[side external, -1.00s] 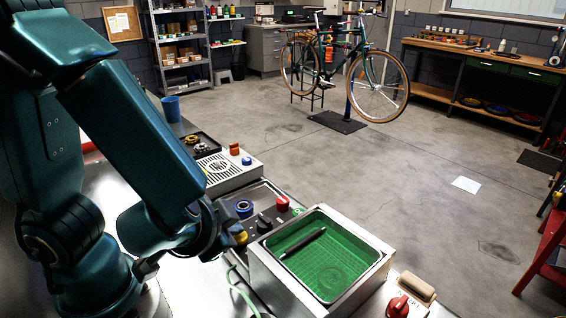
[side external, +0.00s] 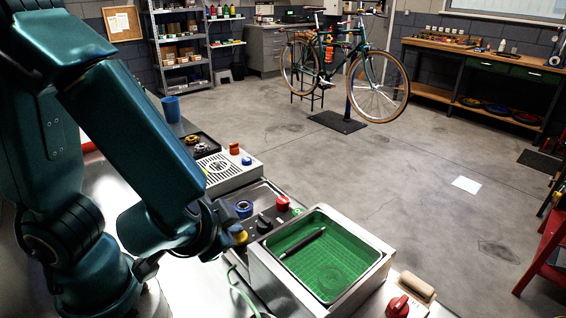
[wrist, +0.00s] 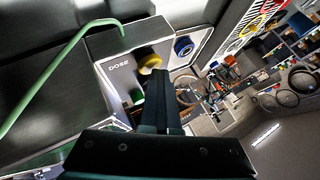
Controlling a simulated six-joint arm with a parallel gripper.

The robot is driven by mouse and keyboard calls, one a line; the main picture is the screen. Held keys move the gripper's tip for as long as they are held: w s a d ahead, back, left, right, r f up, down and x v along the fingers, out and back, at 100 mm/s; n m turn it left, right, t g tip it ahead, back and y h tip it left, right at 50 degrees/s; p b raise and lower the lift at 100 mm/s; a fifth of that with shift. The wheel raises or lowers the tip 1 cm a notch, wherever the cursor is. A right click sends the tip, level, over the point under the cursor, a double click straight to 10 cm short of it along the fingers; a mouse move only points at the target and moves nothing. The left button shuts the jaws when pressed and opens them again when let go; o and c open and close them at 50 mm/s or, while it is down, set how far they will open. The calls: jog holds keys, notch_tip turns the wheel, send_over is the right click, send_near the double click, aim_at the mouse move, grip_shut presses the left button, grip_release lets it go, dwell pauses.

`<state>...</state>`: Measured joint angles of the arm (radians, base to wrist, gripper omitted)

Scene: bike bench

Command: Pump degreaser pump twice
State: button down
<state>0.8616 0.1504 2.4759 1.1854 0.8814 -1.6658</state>
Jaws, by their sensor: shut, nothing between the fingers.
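A yellow round knob (wrist: 149,61) shows in the wrist view beside a panel (wrist: 119,72) marked "DOSE". It appears to be the pump's button. My gripper (wrist: 156,74) is shut and empty, with its fingertips right at the knob's near edge. I cannot tell whether they touch it. In the side view the yellow knob (side external: 240,237) shows just right of my wrist, partly covered by it.
A green-lined metal basin (side external: 375,272) holding a dark pen-shaped tool (side external: 303,243) stands right of the knob. A green hose (wrist: 50,83) runs past the panel.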

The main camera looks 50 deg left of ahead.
jog(key=shift+f, duration=0.55)
jog(key=shift+r, duration=0.1)
dwell(0.3)
jog(key=shift+s+r, duration=0.15)
jog(key=shift+r, duration=3.15)
